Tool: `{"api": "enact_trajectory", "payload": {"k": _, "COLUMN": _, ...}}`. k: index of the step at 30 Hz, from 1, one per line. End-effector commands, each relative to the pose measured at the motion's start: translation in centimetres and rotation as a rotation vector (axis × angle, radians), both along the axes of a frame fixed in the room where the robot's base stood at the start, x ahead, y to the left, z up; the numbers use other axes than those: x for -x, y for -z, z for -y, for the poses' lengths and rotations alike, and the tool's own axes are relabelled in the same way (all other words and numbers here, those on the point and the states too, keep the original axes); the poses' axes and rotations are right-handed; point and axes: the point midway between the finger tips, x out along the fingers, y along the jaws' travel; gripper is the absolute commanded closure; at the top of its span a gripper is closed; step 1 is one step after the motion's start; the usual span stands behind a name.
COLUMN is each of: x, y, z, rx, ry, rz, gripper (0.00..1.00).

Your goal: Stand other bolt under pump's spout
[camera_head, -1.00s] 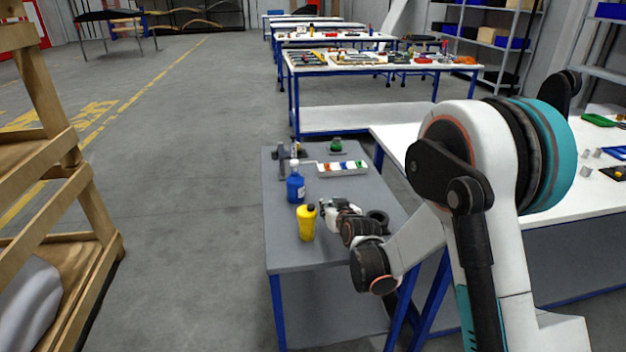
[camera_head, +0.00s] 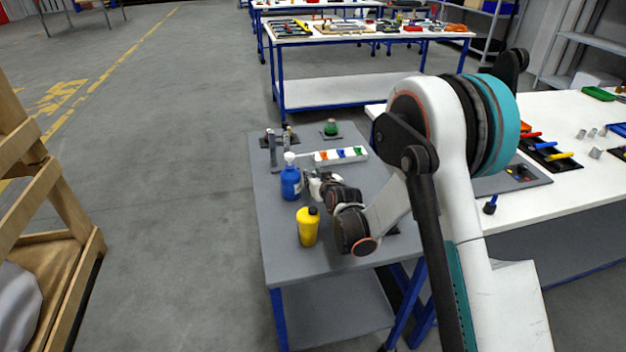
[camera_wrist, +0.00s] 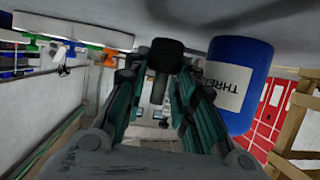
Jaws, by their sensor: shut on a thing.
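The blue pump bottle (camera_head: 290,183) stands upright on the grey table, with a white pump head on top and a pale spout toward the right. My gripper (camera_head: 310,180) is low over the table, just right of the bottle. In the wrist view, which looks upside down, my gripper (camera_wrist: 158,90) is shut on a dark bolt (camera_wrist: 166,55), its wide head toward the table top and its shank between the fingers. The blue bottle (camera_wrist: 238,85) is close beside the fingers there. I cannot tell whether the bolt touches the table. No second bolt is clearly distinguishable.
A yellow bottle (camera_head: 308,227) stands nearer on the grey table (camera_head: 275,255). Behind are a white tray (camera_head: 325,158) with coloured pieces, a green item (camera_head: 331,128) and dark upright items (camera_head: 272,150). A white table (camera_head: 510,225) stands on the right.

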Motion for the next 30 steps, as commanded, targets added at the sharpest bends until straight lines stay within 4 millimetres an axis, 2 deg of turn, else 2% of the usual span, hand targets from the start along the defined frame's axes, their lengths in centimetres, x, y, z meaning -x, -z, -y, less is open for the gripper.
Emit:
{"api": "enact_trajectory", "payload": {"k": 1, "x": 0.1, "y": 1.0, "z": 0.0, "rx": 0.0, "ry": -0.001, "rz": 0.0, "gripper": 0.99}}
{"api": "enact_trajectory", "payload": {"k": 3, "x": 0.3, "y": 1.4, "z": 0.1, "rx": 0.001, "ry": -0.001, "rz": 0.0, "gripper": 0.99}}
{"api": "enact_trajectory", "payload": {"k": 13, "x": 0.3, "y": 1.5, "z": 0.1, "rx": 0.001, "ry": -0.001, "rz": 0.0, "gripper": 0.99}}
{"api": "enact_trajectory", "payload": {"k": 14, "x": 0.3, "y": 1.5, "z": 0.1, "rx": 0.001, "ry": -0.001, "rz": 0.0, "gripper": 0.71}}
{"api": "enact_trajectory", "payload": {"k": 15, "x": 0.3, "y": 1.5, "z": 0.1, "rx": 0.001, "ry": -0.001, "rz": 0.0, "gripper": 0.67}}
{"api": "enact_trajectory", "payload": {"k": 26, "x": 0.3, "y": 1.2, "z": 0.1, "rx": 0.001, "ry": -0.001, "rz": 0.0, "gripper": 0.67}}
{"api": "enact_trajectory", "payload": {"k": 30, "x": 1.5, "y": 0.5, "z": 0.5, "rx": 0.001, "ry": -0.001, "rz": 0.0, "gripper": 0.67}}
